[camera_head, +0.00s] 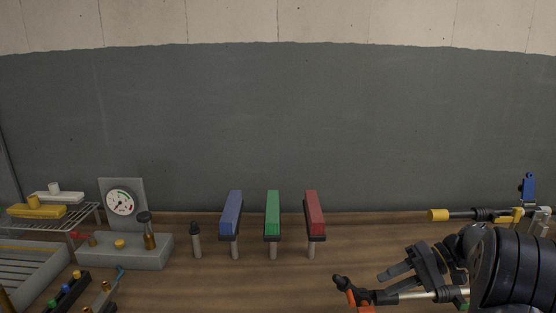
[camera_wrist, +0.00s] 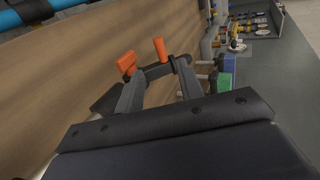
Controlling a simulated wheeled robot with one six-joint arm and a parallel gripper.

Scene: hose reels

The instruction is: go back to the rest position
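My gripper (camera_head: 396,266) reaches in from the right in the head view, low over the wooden bench. Its two dark fingers are apart, with a gap between them. The wrist view shows the spread fingers too, and no held object can be made out between them. A pale rod with a black and orange end (camera_head: 356,294) is just below and in front of the fingers in the head view. Orange parts (camera_wrist: 127,63) show just beyond the fingertips in the wrist view. Whether they touch the fingers is unclear.
Blue (camera_head: 232,212), green (camera_head: 272,212) and red (camera_head: 314,212) blocks stand on posts mid-bench. A gauge box (camera_head: 124,250) and a wire rack (camera_head: 75,217) are at left. A yellow-tipped lance (camera_head: 465,214) lies at the back right. The bench centre front is clear.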

